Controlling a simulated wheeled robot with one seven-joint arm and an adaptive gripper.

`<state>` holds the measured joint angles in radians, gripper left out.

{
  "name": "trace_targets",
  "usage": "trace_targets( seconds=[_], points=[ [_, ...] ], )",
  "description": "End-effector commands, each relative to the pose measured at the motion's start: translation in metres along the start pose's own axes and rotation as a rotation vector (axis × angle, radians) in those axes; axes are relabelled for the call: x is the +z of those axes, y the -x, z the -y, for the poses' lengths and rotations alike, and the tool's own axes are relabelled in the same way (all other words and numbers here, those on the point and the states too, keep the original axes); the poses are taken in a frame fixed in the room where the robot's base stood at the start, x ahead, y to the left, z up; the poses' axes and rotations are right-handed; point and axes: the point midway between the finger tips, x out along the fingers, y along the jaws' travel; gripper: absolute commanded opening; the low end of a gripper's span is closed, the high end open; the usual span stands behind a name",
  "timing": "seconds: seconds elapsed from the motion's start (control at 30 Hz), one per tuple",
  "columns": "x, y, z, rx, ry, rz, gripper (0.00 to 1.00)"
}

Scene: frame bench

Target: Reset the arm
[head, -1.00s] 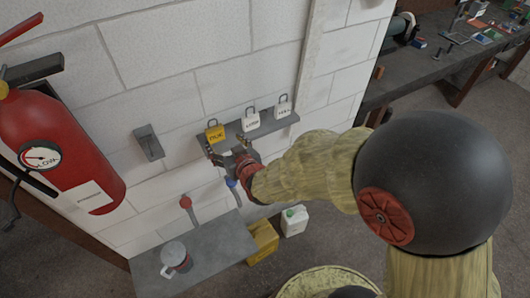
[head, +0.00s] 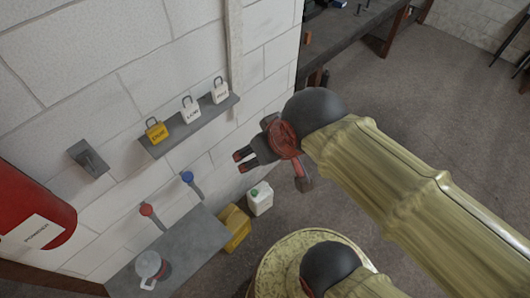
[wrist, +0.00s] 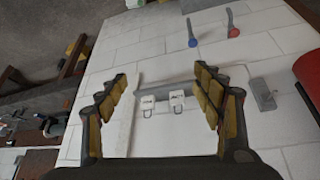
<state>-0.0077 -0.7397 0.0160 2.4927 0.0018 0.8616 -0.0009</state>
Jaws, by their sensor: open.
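My gripper (head: 271,172) is open and empty, out in front of the wall and to the right of the padlock shelf (head: 170,143) in the head view. In the wrist view its two spread fingers (wrist: 161,77) frame the wall with nothing between them. A yellow padlock (head: 155,131) and two white padlocks (head: 190,110) (head: 221,91) stand on the shelf, apart from the gripper. The white padlocks (wrist: 147,103) (wrist: 177,100) show upside down in the wrist view; the yellow one cannot be made out there. My arm is stretched from the lower right.
A red extinguisher (head: 35,215) hangs at the left. A grey wall bracket (head: 89,158), red valve (head: 147,210) and blue valve (head: 187,177) are on the wall. A grey table (head: 180,250) holds a mug (head: 150,265). A yellow box (head: 236,228) and white jug (head: 260,198) stand beside it.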

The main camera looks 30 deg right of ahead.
Motion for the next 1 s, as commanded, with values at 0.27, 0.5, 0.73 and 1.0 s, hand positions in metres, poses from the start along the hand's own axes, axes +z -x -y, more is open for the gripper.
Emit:
trace_targets(
  seconds=[0.27, 0.5, 0.73, 1.0],
  points=[
    [0.01, 0.006, -0.003, 0.006, -0.007, 0.021, 0.67],
    [0.013, -0.001, -0.003, 0.005, -0.007, 0.02, 0.67],
    [0.034, -0.038, -0.003, 0.005, -0.006, 0.02, 0.67],
    [0.07, -0.102, -0.003, 0.005, -0.006, 0.02, 0.67]
  ],
)
